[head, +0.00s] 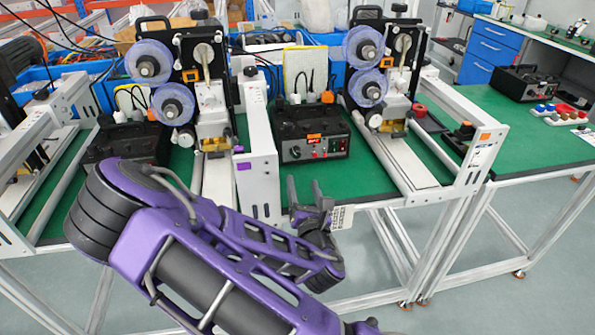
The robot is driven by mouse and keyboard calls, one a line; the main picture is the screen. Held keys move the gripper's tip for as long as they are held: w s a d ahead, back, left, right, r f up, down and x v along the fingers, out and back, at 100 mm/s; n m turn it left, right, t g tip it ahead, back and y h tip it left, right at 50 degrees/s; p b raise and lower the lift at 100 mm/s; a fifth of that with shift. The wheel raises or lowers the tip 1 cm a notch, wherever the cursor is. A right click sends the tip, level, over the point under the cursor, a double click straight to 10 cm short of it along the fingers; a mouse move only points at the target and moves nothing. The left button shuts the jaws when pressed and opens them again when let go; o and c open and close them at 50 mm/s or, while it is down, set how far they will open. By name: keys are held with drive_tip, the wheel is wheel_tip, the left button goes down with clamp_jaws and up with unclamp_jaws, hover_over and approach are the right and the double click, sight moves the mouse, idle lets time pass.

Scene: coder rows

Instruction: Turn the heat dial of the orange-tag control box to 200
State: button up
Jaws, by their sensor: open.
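The control box (311,130) is black and stands on the green bench top between two machines. A small orange tag (314,137) is on its front panel. The front also has a small red-lit part and small dark knobs; the dial and its setting are too small to read. My gripper (304,186) is open and empty, with its fingers pointing up. In the picture it lies just below the control box, near the bench's front edge, apart from the box.
Machines with blue reels (148,62) stand on both sides of the box, with white frame rails (262,160) beside it. Another black box (125,143) is at left, and one (525,83) is on the right bench.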

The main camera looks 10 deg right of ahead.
sight(296, 155)
drive_tip(key=w, duration=0.3)
drive_tip(key=w+b, duration=0.1)
drive_tip(key=w, duration=0.6)
drive_tip(key=shift+w+d, duration=0.2)
drive_tip(key=shift+d, duration=0.1)
clamp_jaws()
